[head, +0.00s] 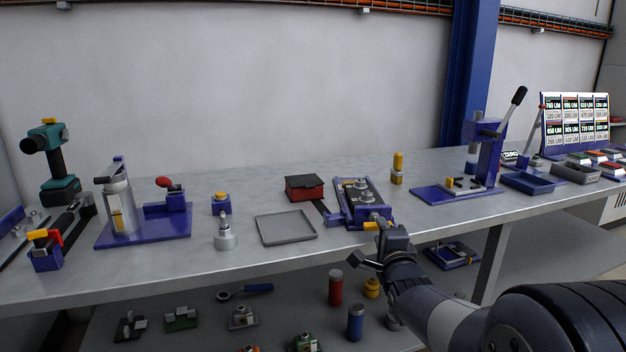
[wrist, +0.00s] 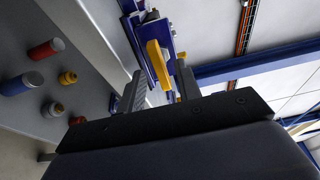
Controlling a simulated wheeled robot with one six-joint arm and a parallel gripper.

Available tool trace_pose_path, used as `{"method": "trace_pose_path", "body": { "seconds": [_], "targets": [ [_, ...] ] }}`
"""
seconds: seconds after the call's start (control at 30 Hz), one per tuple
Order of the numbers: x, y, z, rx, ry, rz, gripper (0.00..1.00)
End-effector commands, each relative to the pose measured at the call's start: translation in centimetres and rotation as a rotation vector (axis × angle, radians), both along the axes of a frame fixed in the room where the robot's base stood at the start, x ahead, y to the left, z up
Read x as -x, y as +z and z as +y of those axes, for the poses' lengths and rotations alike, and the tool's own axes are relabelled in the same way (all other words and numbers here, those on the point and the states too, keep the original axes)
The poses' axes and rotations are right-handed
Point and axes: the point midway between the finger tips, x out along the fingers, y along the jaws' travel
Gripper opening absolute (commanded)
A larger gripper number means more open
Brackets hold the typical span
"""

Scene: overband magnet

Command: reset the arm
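My gripper (head: 380,248) is in front of the bench's front edge, at the near end of a blue fixture (head: 347,214) with grey round parts on top. A yellow bar (head: 371,226) sticks out at the fixture's near end, close to my gripper. In the wrist view my gripper (wrist: 159,70) has its two dark fingers apart. The yellow bar (wrist: 155,58) shows between and beyond them, with clear space on both sides. I cannot tell how deep it sits between the fingers. My arm reaches in from the lower right.
On the grey bench (head: 180,262) stand a red box (head: 305,187), a grey tray (head: 286,229), a blue lever press (head: 487,155) and a green drill (head: 52,165). The lower shelf holds a red cylinder (head: 335,287) and a blue one (head: 355,322).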

Motion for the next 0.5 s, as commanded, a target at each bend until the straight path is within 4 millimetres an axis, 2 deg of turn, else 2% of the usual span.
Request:
{"method": "trace_pose_path", "body": {
  "seconds": [0.2, 0.5],
  "targets": [
    [-1.8, 0.0, 0.1, 0.0, 0.0, 0.0, 0.33],
    [-1.9, 0.0, 0.1, 0.012, 0.0, -0.001, 0.33]
  ]
}}
